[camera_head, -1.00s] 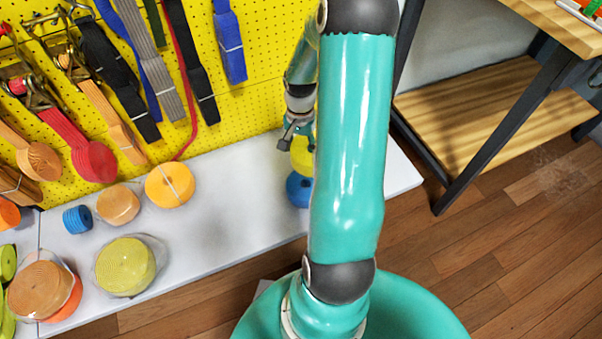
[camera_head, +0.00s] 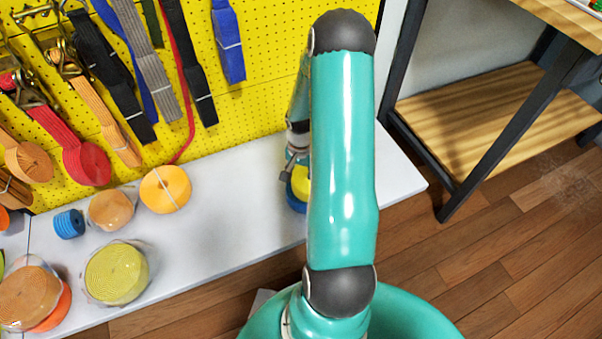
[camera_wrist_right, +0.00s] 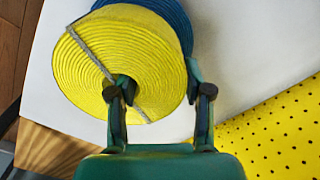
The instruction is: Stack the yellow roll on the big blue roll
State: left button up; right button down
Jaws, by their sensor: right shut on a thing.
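The yellow roll (camera_head: 300,184) is at the back right of the white shelf, partly hidden by my right arm. My right gripper (camera_wrist_right: 158,88) is shut on the roll's wall, one finger in its centre hole and one outside. The yellow roll (camera_wrist_right: 100,60) fills the upper left of the right wrist view, with a pale strap across its face. The big blue roll (camera_head: 292,204) is directly below it; its edge (camera_wrist_right: 172,14) shows behind the yellow one, slightly offset. I cannot tell if the rolls touch. My left gripper is not in view.
A yellow pegboard (camera_head: 260,95) with hanging straps stands behind the white shelf (camera_head: 235,225). Several other rolls, including an orange one (camera_head: 165,189) and a yellow-green one (camera_head: 116,273), sit to the left. A wooden table (camera_head: 480,90) stands right. The shelf's middle is clear.

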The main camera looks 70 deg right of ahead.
jog(key=shift+f, duration=0.15)
jog(key=shift+c, duration=2.4)
grip_release()
